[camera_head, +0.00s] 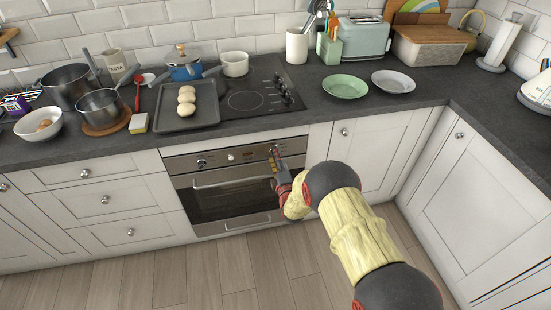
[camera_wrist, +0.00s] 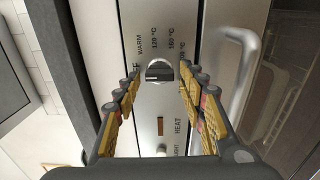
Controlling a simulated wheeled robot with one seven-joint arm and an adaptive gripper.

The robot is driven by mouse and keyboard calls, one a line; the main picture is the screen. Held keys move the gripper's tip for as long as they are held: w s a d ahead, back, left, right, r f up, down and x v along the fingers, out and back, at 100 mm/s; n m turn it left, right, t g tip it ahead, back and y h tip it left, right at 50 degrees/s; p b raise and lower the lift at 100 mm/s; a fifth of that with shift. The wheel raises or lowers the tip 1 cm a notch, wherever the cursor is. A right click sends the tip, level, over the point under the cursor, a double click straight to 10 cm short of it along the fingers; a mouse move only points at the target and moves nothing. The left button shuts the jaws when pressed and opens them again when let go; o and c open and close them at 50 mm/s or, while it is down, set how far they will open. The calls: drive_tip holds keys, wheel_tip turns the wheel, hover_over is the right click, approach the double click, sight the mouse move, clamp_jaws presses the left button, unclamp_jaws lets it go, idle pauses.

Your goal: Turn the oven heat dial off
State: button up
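The oven heat dial (camera_wrist: 158,71) is a small round knob on the steel panel in the wrist view. WARM, 120 °C and 160 °C are printed around it, and HEAT below; its exact setting is hard to read. My gripper (camera_wrist: 159,67) is open, with one yellow-padded finger on each side of the dial and a visible gap to it. In the head view my gripper (camera_head: 274,161) is at the right end of the oven's (camera_head: 237,213) control panel and partly covers that area. The oven door is closed.
The door handle (camera_wrist: 243,70) is just right of my fingers in the wrist view. Other knobs (camera_head: 202,162) sit further left on the panel. The worktop (camera_head: 290,125) edge overhangs above, with a hob (camera_head: 250,99) and a tray of buns (camera_head: 205,116). The floor in front is clear.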

drive_tip(key=shift+o, duration=0.4)
drive_tip(key=v, duration=1.2)
